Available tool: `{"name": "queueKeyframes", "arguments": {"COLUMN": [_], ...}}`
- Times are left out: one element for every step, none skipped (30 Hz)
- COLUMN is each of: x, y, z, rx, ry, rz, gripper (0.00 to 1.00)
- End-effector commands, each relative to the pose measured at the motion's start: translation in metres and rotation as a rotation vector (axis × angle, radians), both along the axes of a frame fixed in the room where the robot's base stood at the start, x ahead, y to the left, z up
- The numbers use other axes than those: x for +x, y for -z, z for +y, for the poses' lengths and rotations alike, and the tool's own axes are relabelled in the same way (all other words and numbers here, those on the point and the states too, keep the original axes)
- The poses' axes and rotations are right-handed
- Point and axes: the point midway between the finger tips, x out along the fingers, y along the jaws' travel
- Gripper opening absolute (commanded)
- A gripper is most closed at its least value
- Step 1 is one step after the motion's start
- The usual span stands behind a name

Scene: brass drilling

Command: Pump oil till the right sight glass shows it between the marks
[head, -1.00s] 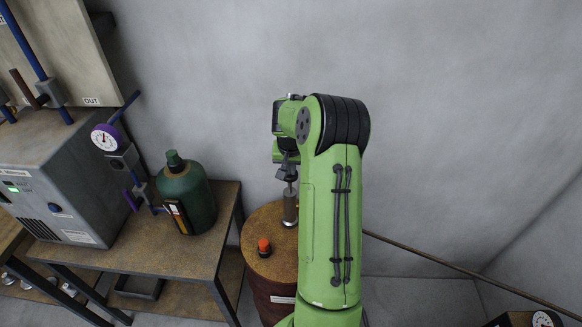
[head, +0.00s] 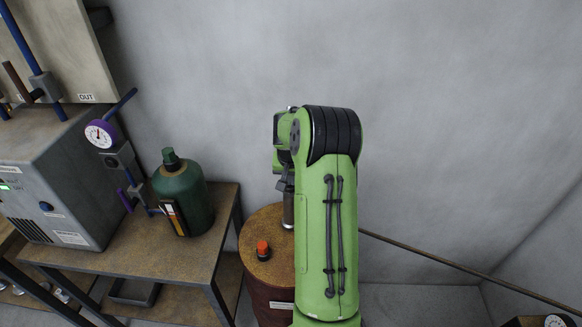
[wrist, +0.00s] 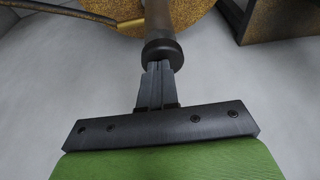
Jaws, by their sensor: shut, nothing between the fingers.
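A rusty brown drum (head: 258,285) stands right of the bench. A grey pump barrel (head: 288,212) rises from its top, partly hidden by my arm. In the wrist view the pump (wrist: 160,25) shows as a dark shaft with a black round end (wrist: 163,52). My gripper (wrist: 158,66) is shut and empty, its fingertips at that black end, seemingly touching it. In the head view my arm largely hides the gripper. No oil level is readable.
A grey machine (head: 55,180) and a purple-rimmed dial gauge (head: 99,134) stand on the bench (head: 215,250) at left. An orange-red cap (head: 263,250) sits on the drum. A thin rod (head: 450,262) slants along the right. The wall behind is bare.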

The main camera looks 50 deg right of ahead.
Motion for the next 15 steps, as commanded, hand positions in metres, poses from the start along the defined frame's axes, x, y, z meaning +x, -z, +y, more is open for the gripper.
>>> {"name": "queueKeyframes", "arguments": {"x": [-0.003, -0.003, -0.003, -0.003, -0.002, -0.001, 0.0, 0.001, 0.003, 0.004, 0.002, 0.0, -0.001, -0.003, -0.004], "y": [0.007, 0.006, 0.003, 0.0, -0.005, -0.013, -0.02, -0.029, -0.04, -0.049, -0.054, -0.062, -0.069, -0.076, -0.085], "z": [0.003, 0.003, 0.003, 0.004, 0.004, 0.005, 0.006, 0.007, 0.007, 0.008, 0.009, 0.011, 0.013, 0.014, 0.016], "rx": [0.014, 0.013, 0.013, 0.013, 0.013, 0.011, 0.01, 0.008, 0.004, 0.003, 0.0, -0.002, -0.002, -0.002, -0.002], "ry": [0.0, -0.001, -0.001, -0.002, -0.003, -0.004, -0.005, -0.005, -0.005, -0.005, -0.005, -0.004, -0.004, -0.004, -0.004], "rz": [0.015, 0.015, 0.015, 0.015, 0.014, 0.013, 0.011, 0.009, 0.005, 0.004, 0.001, 0.0, 0.0, -0.001, -0.001], "gripper": [0.0, 0.0, 0.0, 0.0, 0.0, 0.0, 0.0, 0.0, 0.0, 0.0, 0.0, 0.0, 0.0, 0.0, 0.0]}}
